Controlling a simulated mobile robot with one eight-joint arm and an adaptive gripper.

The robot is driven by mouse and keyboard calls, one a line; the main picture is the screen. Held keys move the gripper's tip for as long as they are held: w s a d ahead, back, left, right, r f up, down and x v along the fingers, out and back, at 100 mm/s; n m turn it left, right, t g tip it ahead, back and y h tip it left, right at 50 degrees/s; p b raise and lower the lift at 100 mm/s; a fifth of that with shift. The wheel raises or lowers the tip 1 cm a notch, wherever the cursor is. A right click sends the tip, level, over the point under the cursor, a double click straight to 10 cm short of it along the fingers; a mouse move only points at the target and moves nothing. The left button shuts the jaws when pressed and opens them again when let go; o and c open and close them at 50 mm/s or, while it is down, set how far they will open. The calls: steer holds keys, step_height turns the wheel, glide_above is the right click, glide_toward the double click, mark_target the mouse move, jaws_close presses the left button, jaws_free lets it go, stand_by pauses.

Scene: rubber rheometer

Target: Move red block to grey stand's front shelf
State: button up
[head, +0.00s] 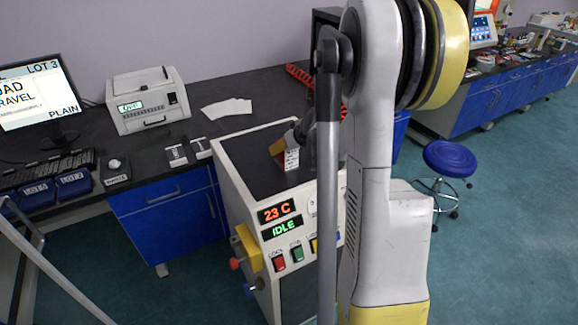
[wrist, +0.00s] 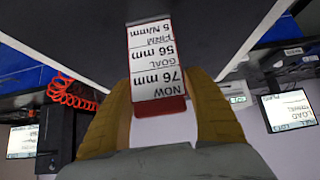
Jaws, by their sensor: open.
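A small red piece (wrist: 160,107), which looks like the red block, shows between the fingers of my gripper (wrist: 165,125) in the wrist view. A white label reading NOW 76 mm, GOAL 56 mm, FIRM 5 N/mm covers most of it. The yellow-brown fingers are open, one on each side; I cannot tell if they touch it. In the head view, the label (head: 292,159) and a reddish-brown patch show over the machine's dark top, and my arm hides part of the gripper. I cannot clearly identify the grey stand or its front shelf.
The white machine (head: 232,178) reads 23 C and IDLE, with buttons on its front. A dark bench behind holds a monitor (head: 38,95), a white instrument (head: 147,100), papers and two small grey devices. A grey frame (head: 50,262) stands at lower left. A blue stool (head: 448,158) is at right.

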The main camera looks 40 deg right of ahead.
jaws_close()
steer(key=shift+r, duration=0.2)
